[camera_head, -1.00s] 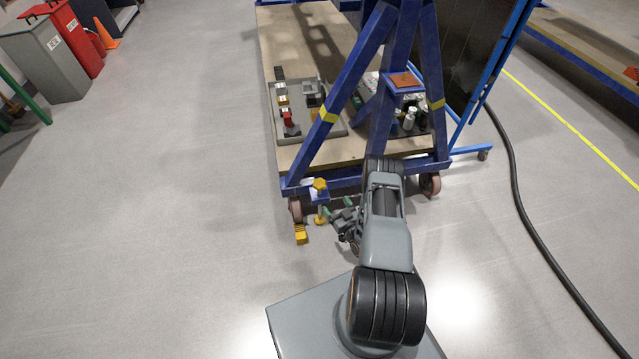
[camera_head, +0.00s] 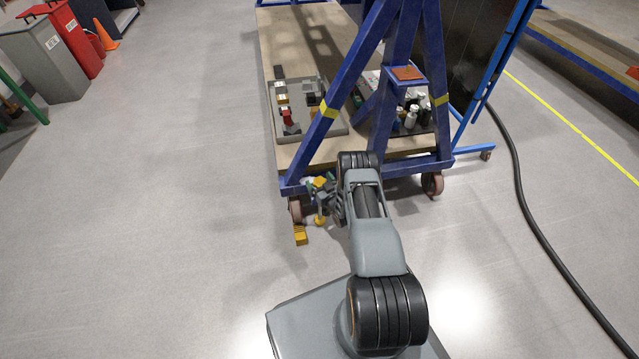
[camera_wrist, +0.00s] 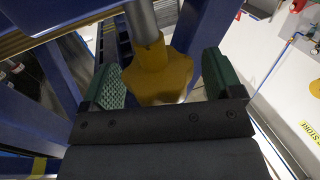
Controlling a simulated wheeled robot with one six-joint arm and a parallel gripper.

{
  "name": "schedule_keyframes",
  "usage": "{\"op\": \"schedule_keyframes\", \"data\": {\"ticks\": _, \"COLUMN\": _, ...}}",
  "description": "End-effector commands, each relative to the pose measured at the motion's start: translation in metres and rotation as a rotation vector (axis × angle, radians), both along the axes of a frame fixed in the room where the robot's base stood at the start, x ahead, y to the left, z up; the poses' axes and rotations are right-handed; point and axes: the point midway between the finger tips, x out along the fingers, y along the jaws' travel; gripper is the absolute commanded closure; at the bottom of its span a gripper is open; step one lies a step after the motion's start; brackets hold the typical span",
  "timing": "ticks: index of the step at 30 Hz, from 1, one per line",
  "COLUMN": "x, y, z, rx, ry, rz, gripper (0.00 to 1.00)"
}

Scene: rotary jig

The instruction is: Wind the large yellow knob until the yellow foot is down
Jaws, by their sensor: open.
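The large yellow knob (camera_wrist: 158,75) is lobed and sits on a grey spindle (camera_wrist: 142,22) in the wrist view. My gripper (camera_wrist: 162,88) is open, with one green finger on each side of the knob. I cannot tell whether either finger touches it. In the head view the knob (camera_head: 319,182) is at the lower left corner of the blue frame, partly hidden by my gripper (camera_head: 322,190). The yellow foot (camera_head: 320,220) shows below it, close to the floor. Whether it touches the floor is too small to tell.
The blue frame (camera_head: 340,90) on caster wheels (camera_head: 432,184) stands close around my gripper. A yellow block (camera_head: 300,235) lies on the floor beside the left caster. A black cable (camera_head: 515,190) runs along the floor at right.

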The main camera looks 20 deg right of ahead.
Motion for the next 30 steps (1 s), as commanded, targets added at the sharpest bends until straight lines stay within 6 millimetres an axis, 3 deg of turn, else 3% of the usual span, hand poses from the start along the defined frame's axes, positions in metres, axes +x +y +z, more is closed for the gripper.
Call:
{"op": "schedule_keyframes", "data": {"ticks": 8, "x": 0.0007, "y": 0.0001, "z": 0.0003, "rx": 0.0, "ry": 0.0, "rz": 0.0, "gripper": 0.16}}
{"op": "schedule_keyframes", "data": {"ticks": 22, "x": 0.0003, "y": 0.0002, "z": 0.0, "rx": 0.0, "ry": 0.0, "rz": 0.001, "gripper": 0.6}}
{"op": "schedule_keyframes", "data": {"ticks": 30, "x": 0.0001, "y": 0.0011, "z": -0.0006, "rx": 0.001, "ry": 0.002, "rz": -0.037, "gripper": 0.6}}
